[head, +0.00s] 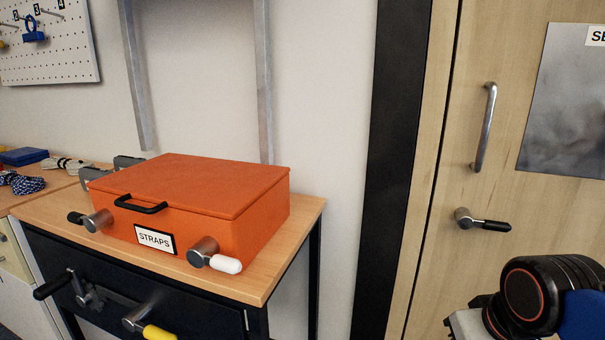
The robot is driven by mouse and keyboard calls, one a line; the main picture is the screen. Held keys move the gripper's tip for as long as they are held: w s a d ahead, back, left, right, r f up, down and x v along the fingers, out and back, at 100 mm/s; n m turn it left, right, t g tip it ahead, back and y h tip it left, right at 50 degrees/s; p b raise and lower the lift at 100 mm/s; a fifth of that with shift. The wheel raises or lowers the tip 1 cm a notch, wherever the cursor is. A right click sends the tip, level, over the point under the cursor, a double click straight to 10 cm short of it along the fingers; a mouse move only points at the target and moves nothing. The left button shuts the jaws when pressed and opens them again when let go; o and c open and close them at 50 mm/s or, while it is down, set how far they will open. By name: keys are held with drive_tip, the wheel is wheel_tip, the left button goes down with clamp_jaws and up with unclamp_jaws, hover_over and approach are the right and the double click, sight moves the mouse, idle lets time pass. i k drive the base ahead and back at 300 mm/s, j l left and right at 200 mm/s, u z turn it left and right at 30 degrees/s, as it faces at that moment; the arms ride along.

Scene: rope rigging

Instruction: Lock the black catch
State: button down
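An orange box (210,190) labelled STRAPS stands on a wooden-topped bench with its lid down. At the left of its front is a catch with a metal hub (98,221) and a black grip (76,218) pointing left. At the right of its front is a catch with a white grip (226,264) pointing right. Another black-gripped lever (54,285) sits on the dark bench front below, and the door has a black-gripped lever (490,224). My gripper is not in view; only part of my arm shows at the lower right.
A yellow-gripped lever (158,332) is on the bench front. The bench top (290,240) is clear right of the box. Rope bundles (22,183) lie on the worktop at left. A wooden door (505,130) with a metal pull handle (485,128) stands at right.

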sight(95, 222)
drive_tip(key=u, duration=1.55)
